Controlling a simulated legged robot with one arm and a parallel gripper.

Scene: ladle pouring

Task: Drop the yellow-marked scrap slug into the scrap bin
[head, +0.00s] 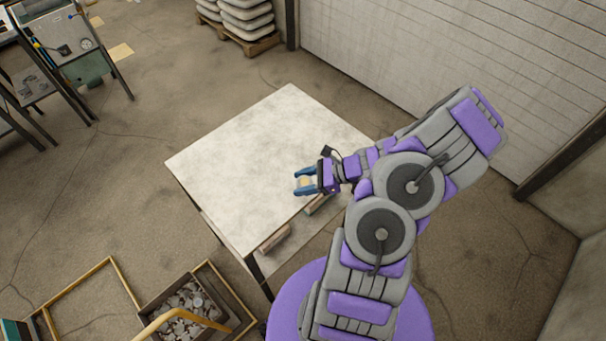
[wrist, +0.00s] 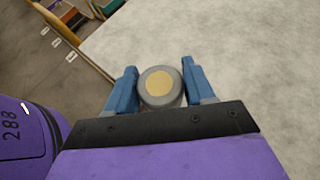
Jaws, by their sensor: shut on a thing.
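The scrap slug (wrist: 160,87) is a short grey cylinder with a round yellow mark on its top face. In the wrist view it sits between the two blue fingers of my gripper (wrist: 161,88), which is shut on it. In the head view my gripper (head: 304,182) is at the right front part of the pale table, over or near its top; the height is hard to tell.
The pale table (head: 250,140) has a bare top, with some items on a shelf below its front edge. A workbench (head: 75,45) stands at the upper left and a pallet of sacks (head: 245,20) at the back.

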